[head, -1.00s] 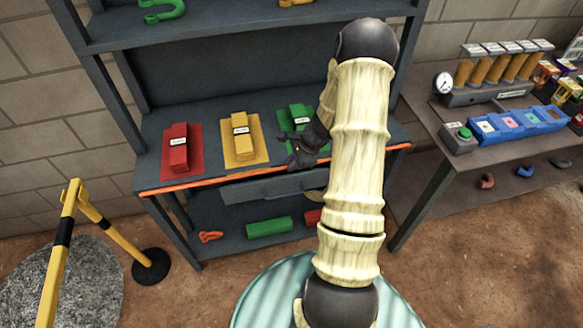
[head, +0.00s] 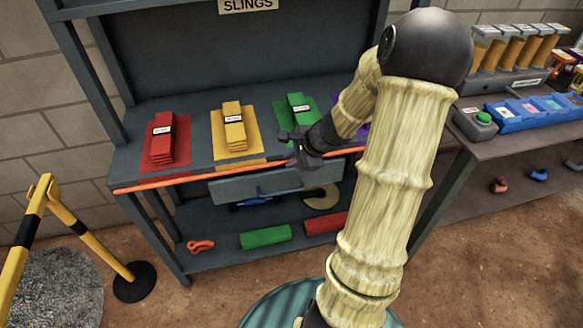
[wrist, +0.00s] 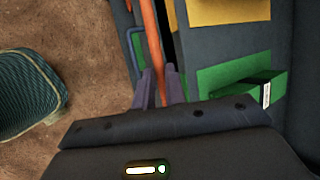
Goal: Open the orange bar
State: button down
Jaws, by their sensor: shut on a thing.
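The orange bar (head: 170,183) is a long thin strip running across the front edge of the rack's worktop. In the wrist view the bar (wrist: 152,45) runs down to between my fingertips. My gripper (head: 303,148) is at the right-hand part of the bar, in front of the green sling pack. My gripper's two fingers (wrist: 160,88) are close together on the bar. A dark gap shows beside the bar in the wrist view. The exact contact is partly hidden by the fingers and the wrist.
Red (head: 162,140), yellow (head: 233,128) and green (head: 298,108) sling packs lie on the worktop (head: 195,125). A grey drawer front (head: 250,188) is below the bar. A yellow barrier (head: 85,230) stands left. A side table (head: 510,150) stands right.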

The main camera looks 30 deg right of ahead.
jog(key=s+f+t+b, duration=0.1)
jog(key=t+b, duration=0.1)
jog(key=b, duration=0.8)
jog(key=f+n+t+b, duration=0.1)
jog(key=f+t+b, duration=0.1)
jog(key=b, duration=0.8)
jog(key=s+f+t+h+b, duration=0.1)
jog(key=t+b, duration=0.1)
jog(key=b, duration=0.9)
jog(key=shift+s+a+f+n, duration=0.15)
jog(key=shift+s+a+n, duration=0.15)
jog(key=shift+s+a, duration=0.1)
jog(key=shift+t+b, duration=0.5)
jog(key=shift+b, duration=0.75)
jog(key=c, duration=1.5)
grip_release()
jog(key=shift+o, duration=0.2)
